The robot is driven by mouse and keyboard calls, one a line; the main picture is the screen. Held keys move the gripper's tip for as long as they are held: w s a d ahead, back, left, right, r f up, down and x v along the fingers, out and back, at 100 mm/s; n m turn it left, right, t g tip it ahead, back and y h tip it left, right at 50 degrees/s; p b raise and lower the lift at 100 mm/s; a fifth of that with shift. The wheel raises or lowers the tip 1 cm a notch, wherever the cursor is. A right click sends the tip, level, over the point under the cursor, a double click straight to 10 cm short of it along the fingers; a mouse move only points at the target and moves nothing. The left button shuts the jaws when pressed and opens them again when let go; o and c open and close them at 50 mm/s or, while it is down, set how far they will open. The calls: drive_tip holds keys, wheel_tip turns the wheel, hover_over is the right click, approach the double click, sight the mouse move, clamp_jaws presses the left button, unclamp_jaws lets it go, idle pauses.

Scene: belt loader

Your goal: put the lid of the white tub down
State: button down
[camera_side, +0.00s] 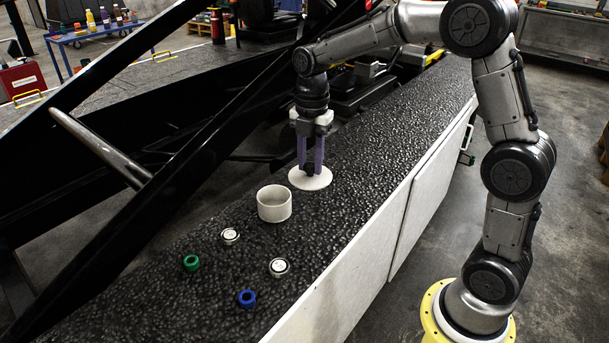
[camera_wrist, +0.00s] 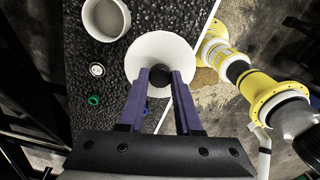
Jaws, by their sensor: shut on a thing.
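The lid (camera_side: 310,179) is a flat white disc with a dark knob, and it also shows in the wrist view (camera_wrist: 149,50). My gripper (camera_side: 311,168) has its purple fingers shut on the knob, seen in the wrist view (camera_wrist: 160,76). The lid hangs roughly level above the belt and apart from the tub. The white tub (camera_side: 274,205) stands upright and open on the belt. In the wrist view the tub (camera_wrist: 106,18) is up and left of the lid. The lid hides part of the belt beneath it there.
A green ring (camera_side: 191,262), a blue ring (camera_side: 247,298) and two white round pieces (camera_side: 229,236) (camera_side: 278,267) lie on the black, bumpy belt (camera_side: 385,150). A pale side panel (camera_side: 345,290) edges the belt. Dark beams (camera_side: 150,100) slope along its left side.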

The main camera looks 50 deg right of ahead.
drive_tip(key=s+f, duration=0.3)
drive_tip(key=s, duration=0.5)
drive_tip(key=s+f, duration=0.3)
drive_tip(key=s, duration=0.4)
drive_tip(key=w+d+f, duration=0.1)
drive_tip(key=w+f, duration=0.2)
drive_tip(key=w, duration=0.1)
drive_tip(key=w+d+f, duration=0.1)
drive_tip(key=w+f, duration=0.2)
drive_tip(key=w, duration=0.1)
drive_tip(key=w+d+f, duration=0.1)
drive_tip(key=w+f, duration=0.1)
drive_tip(key=w, duration=0.2)
drive_tip(key=shift+w+d+f, duration=0.2)
drive_tip(key=shift+w+f, duration=0.5)
drive_tip(key=shift+f, duration=1.6)
drive_tip(key=shift+f, duration=0.1)
drive_tip(key=c, duration=0.6)
unclamp_jaws()
